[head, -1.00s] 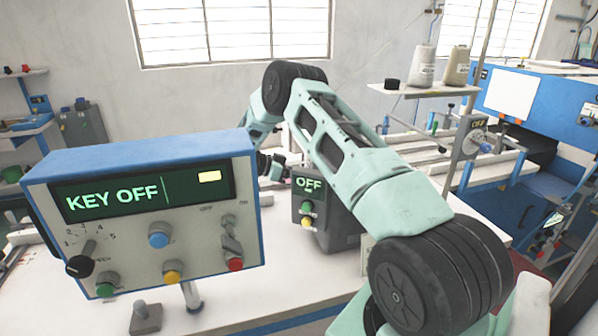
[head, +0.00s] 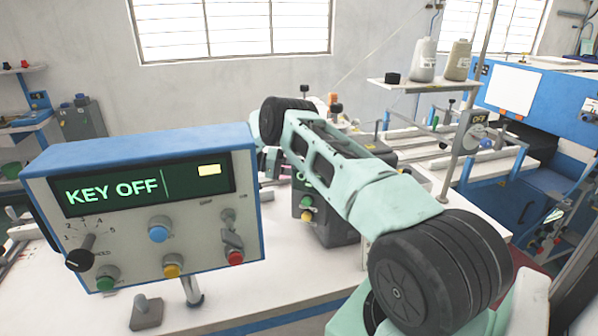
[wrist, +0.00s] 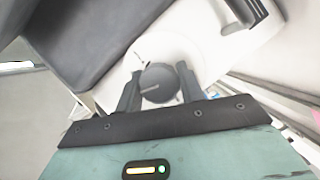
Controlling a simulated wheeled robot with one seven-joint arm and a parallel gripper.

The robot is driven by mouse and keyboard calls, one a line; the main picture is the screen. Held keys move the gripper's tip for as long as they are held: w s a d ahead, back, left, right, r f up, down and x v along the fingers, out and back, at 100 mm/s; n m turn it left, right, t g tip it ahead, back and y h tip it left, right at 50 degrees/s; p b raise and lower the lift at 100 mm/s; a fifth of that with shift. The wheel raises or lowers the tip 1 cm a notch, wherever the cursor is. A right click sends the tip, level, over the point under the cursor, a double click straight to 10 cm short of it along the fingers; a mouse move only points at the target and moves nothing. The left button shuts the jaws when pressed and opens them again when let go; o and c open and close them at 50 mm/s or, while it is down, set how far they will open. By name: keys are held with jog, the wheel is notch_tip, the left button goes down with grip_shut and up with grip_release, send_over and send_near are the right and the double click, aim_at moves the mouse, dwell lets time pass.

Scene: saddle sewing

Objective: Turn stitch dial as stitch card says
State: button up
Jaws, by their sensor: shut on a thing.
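In the wrist view my gripper (wrist: 158,88) is shut on a round dark knob (wrist: 158,82) with a pale mark on its face, one finger on each side. It seems to be the stitch dial, on a pale surface. In the head view the gripper and this knob are hidden behind the control box and my arm. The control box (head: 200,152) is at the front left. Its screen (head: 140,188) reads "KEY OFF". Its own black pointer knob (head: 80,254), with numbers around it, is untouched. I cannot make out a stitch card.
A small grey box (head: 335,232) with green and yellow buttons stands behind my arm, partly covered. Thread cones (head: 424,60) stand on a shelf at the right. A blue machine (head: 550,100) is at the far right.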

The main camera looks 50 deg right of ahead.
jog(key=shift+n+g, duration=0.6)
jog(key=shift+n, duration=0.4)
jog(key=o, duration=1)
